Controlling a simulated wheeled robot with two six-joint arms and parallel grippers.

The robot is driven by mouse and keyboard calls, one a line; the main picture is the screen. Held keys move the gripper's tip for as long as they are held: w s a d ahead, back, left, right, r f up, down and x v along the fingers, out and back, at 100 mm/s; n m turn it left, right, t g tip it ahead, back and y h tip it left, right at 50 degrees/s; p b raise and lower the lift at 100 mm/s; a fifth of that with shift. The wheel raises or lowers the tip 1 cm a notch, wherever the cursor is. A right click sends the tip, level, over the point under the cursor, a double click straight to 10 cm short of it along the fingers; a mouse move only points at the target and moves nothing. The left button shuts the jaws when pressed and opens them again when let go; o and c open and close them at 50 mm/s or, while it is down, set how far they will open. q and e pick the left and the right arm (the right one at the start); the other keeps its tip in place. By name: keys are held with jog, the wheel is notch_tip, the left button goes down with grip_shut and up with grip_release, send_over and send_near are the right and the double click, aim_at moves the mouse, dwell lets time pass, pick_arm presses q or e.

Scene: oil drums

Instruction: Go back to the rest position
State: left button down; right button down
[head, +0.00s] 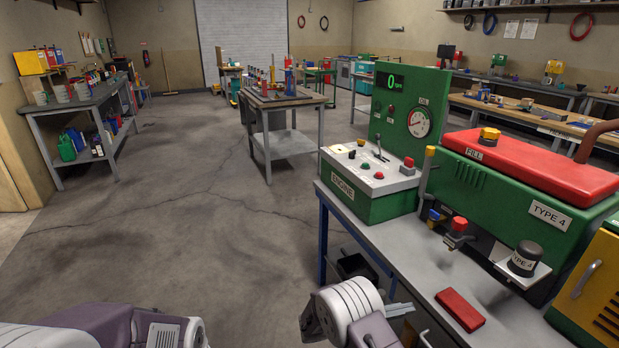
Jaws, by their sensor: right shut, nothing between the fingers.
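My right gripper (400,310) shows at the bottom centre, partly hidden behind my white and grey right wrist. It is shut and empty, low beside the near left edge of the grey workbench (400,236). My left arm shows only as a purple and white link at the bottom left, and its gripper is out of view.
The bench bears a green engine panel (372,193) with a gauge, a green machine with a red lid (532,165), a black-capped container (524,258) and a red block (460,309). Open concrete floor (190,230) lies left. A shelf table (80,108) stands far left.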

jog(key=s+d+r+m+g+y, duration=0.3)
jog(key=s+d+r+m+g, duration=0.2)
jog(key=s+d+r, duration=0.15)
jog(key=s+a+f+m+g+y, duration=0.1)
jog(key=s+m+y, duration=0.35)
jog(key=s, duration=0.45)
jog(key=s+a+f+m+t+y, duration=0.25)
jog(key=a+m+y, duration=0.2)
jog(key=a, duration=0.25)
jog(key=s+a+f+m+t+y, duration=0.1)
jog(key=s+a+f+m+y, duration=0.15)
jog(key=a+m+y, duration=0.35)
notch_tip(320, 180, up, 15)
jog(key=w+n+h+p, duration=0.1)
jog(key=n+p, duration=0.1)
jog(key=p, duration=1.4)
jog(key=shift+w+a+r, duration=0.2)
jog(key=shift+w+a, duration=0.1)
jog(key=shift+a, duration=0.15)
